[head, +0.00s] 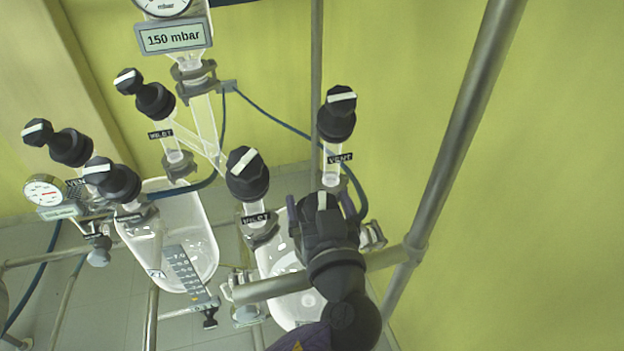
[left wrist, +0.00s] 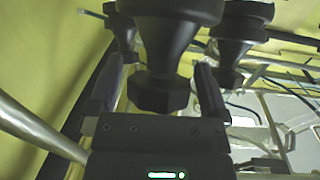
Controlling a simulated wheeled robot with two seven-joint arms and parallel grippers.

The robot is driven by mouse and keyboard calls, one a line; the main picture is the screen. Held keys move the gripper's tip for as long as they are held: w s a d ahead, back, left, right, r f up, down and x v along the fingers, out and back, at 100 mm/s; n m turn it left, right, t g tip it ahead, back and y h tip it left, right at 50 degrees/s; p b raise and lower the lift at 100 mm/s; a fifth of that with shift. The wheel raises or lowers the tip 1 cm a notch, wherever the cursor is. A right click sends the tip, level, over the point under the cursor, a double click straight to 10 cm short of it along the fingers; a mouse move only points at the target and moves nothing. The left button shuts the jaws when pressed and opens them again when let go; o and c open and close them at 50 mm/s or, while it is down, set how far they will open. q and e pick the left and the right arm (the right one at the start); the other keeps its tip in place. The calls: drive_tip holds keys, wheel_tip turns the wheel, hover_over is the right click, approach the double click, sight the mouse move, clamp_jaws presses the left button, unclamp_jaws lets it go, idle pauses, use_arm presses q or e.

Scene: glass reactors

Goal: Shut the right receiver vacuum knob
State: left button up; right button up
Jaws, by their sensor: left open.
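A black knob (head: 321,201) with a white bar sits between the fingers of my left gripper (head: 322,212), low on the right-hand glassware. In the left wrist view the dark knob's faceted handle (left wrist: 160,92) is between the two open fingers, with a narrow gap on each side. No grip on it shows. Its label is hidden, so I cannot read whether it is the right receiver vacuum knob. The right receiver (head: 290,307) is partly covered by my left arm. My right gripper is not in view.
A VENT knob (head: 337,115) stands just above my left gripper, and another labelled knob (head: 247,175) is close at its left. A metal rail (head: 270,288) crosses by my arm and a slanted post (head: 455,145) rises at right. More knobs and a glass vessel (head: 200,235) fill the left.

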use_arm(q)
drive_tip(key=shift+w, duration=0.1)
drive_tip(key=shift+s, duration=0.25)
drive_tip(key=shift+d, duration=0.1)
drive_tip(key=shift+c, duration=0.5)
drive_tip(key=c, duration=1.1)
drive_tip(key=shift+o, duration=0.2)
drive_tip(key=shift+m+h, duration=0.3)
drive_tip(key=shift+m, duration=0.1)
